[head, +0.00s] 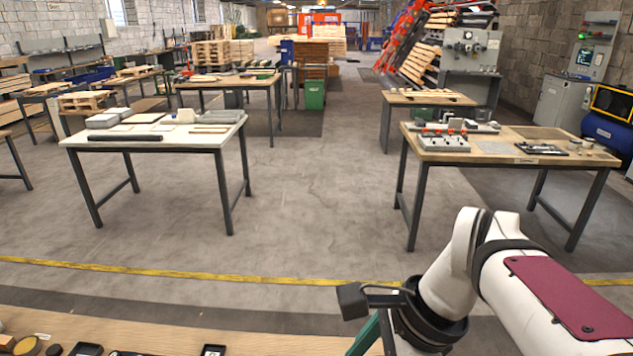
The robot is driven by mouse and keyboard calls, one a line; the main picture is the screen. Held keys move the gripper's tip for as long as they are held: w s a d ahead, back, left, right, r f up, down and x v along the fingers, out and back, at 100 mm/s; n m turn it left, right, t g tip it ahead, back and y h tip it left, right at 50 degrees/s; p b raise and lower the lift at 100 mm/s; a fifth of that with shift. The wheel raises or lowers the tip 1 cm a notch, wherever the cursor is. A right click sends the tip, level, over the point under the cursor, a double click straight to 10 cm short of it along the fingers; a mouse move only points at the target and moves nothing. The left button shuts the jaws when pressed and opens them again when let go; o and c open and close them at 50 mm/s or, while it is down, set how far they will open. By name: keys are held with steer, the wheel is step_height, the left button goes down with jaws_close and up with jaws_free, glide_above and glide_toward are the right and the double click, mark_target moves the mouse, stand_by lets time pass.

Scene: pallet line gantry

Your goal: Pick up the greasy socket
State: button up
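I cannot pick out the greasy socket for certain. Several small items lie along the near wooden bench (160,338), cut off by the bottom edge of the head view. They include a round dark item with a tan rim (27,346), a small black piece (54,350) and a dark square tray (86,349). My gripper (374,335) hangs over the right part of this bench, to the right of these items. Only its upper part and a green edge show. Its fingertips are below the frame, so its opening and anything in it are hidden.
A black-framed item (213,351) lies on the bench between the left items and my gripper. Beyond a yellow floor line (180,274) stand a white-topped table (160,138) at left and a wooden-topped table (470,152) at right. Open floor lies between them.

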steer(key=s+d+f+n+h, duration=0.2)
steer(key=s+f+n, duration=0.6)
steer(key=s+n, duration=0.3)
steer(key=shift+s+d+n+h, duration=0.3)
steer(key=shift+s+n, duration=0.1)
steer(key=shift+s, duration=0.2)
steer(key=shift+s+f, duration=0.1)
steer(key=shift+f, duration=0.05)
steer(key=shift+c, duration=0.6)
steer(key=c, duration=0.7)
steer(key=shift+o, duration=0.2)
